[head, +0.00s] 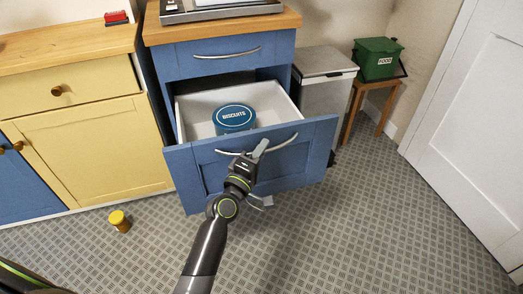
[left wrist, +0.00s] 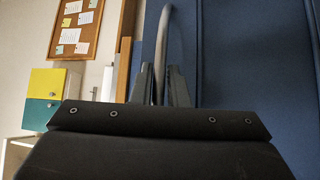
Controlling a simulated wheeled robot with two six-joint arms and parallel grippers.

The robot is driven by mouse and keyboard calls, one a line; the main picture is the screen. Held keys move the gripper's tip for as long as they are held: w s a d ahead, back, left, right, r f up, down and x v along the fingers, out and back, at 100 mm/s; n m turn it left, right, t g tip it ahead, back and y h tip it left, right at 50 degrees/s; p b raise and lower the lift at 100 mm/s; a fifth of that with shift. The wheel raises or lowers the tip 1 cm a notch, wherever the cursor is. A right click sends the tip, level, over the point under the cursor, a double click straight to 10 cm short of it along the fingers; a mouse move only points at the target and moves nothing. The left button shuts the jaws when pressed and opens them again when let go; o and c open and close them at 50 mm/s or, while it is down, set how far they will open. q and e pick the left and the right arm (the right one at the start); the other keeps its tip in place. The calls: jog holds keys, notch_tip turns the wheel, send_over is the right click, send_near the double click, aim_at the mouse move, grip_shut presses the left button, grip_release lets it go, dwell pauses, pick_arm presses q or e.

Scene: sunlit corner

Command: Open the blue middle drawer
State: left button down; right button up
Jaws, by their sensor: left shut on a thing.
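The blue middle drawer (head: 212,165) stands pulled well out of its cabinet, below a shut blue top drawer (head: 225,56). A round blue tin marked BISCUITS (head: 234,119) sits inside it. Its curved metal handle (head: 285,143) runs across the front. My left gripper (head: 258,152) is shut on this handle near its middle. In the left wrist view the handle (left wrist: 163,40) passes between the two fingers (left wrist: 160,85), with the blue front beside it. My right gripper is not in view.
A yellow cupboard (head: 95,150) stands at left, with a small yellow pot (head: 119,221) on the floor before it. A pale bin (head: 326,100) and a stool with a green FOOD box (head: 377,60) stand at right. The floor (head: 370,220) at front right is clear.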

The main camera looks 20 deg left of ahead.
pick_arm(q)
jog(key=c, duration=1.4)
grip_release()
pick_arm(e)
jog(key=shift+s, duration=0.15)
pick_arm(q)
jog(key=shift+s+a+f, duration=0.1)
jog(key=shift+s+f, duration=0.1)
jog(key=shift+s, duration=0.25)
jog(key=b+v, duration=0.4)
jog(key=v, duration=1.2)
jog(key=shift+s, duration=0.25)
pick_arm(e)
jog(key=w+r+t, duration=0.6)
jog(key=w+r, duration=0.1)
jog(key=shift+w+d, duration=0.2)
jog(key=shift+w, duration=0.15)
